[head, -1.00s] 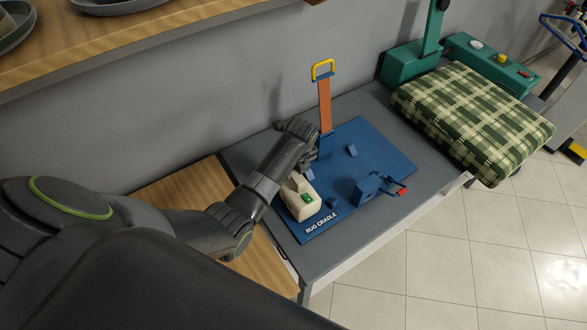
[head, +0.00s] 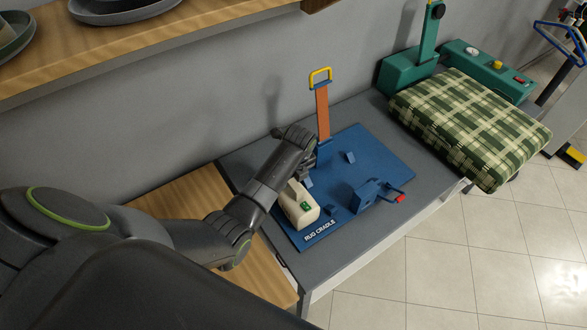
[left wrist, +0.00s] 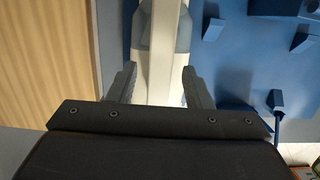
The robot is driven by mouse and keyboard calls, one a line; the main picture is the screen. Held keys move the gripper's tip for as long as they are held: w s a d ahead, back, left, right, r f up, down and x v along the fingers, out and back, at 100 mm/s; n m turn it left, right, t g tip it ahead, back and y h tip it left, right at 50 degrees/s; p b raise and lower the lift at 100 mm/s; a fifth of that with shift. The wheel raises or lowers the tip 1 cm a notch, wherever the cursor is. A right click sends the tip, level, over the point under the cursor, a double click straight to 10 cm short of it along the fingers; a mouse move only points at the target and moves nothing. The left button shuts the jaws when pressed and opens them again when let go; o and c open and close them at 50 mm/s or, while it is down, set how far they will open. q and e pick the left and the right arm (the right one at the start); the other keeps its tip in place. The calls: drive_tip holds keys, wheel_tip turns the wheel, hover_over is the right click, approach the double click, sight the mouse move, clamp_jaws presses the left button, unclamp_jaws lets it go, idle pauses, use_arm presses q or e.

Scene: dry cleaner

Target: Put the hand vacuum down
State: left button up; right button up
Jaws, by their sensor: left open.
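The hand vacuum (head: 299,206), a cream body with a green button, lies on the blue rug cradle board (head: 366,151) near its left front corner. In the left wrist view its pale body with a grey part (left wrist: 160,60) runs up the picture between the two fingers. My left gripper (head: 307,170) is just behind the cream body, over the board. It also shows in the left wrist view (left wrist: 160,75), open, with gaps on both sides of the vacuum. The arm hides part of the vacuum in the head view. My right gripper is not in view.
The board carries an upright orange strap with a yellow handle (head: 321,80), small blue blocks and a red-tipped lever (head: 398,198). A wooden shelf (head: 150,45) overhangs at upper left.

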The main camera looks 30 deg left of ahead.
use_arm(q)
wheel_tip(320, 180, up, 12)
drive_tip(key=s+d+b, duration=0.1)
drive_tip(key=shift+d+f, duration=0.25)
drive_tip(key=shift+d, duration=0.05)
idle(0.5)
